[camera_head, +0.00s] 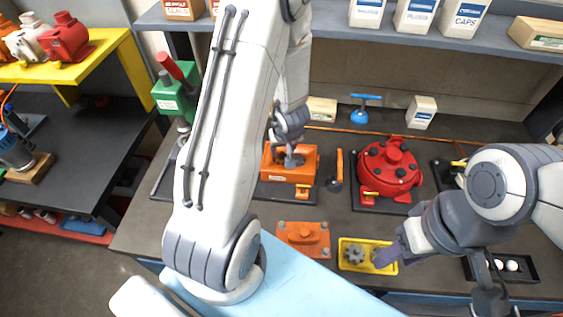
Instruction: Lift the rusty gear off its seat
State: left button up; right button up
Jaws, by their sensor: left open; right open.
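An orange housing (304,173) stands on a dark base mid-bench. My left gripper (291,154) points down at its top, and a small dark grey part shows there; I cannot tell whether it is gripper or gear. No clearly rusty gear is visible, and the housing's seat is hidden by my gripper and arm. A yellow tray (354,267) at the front holds a grey gear (354,252) and another part beside it. My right gripper (388,255) is at the tray's right side, open, partly covering that part. My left gripper is open.
An orange cover plate (303,239) lies left of the tray. A red round housing (388,172) stands behind it. An orange-handled tool (339,168) stands between the housings. A black tray (520,267) with white balls is at right. A shelf (340,32) crosses the back.

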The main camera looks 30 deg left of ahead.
aim_at(282, 153)
pick_arm(q)
jog(key=x, duration=0.3)
jog(key=shift+b, duration=0.4)
grip_shut()
jog(key=shift+r, duration=0.1)
dwell(0.9)
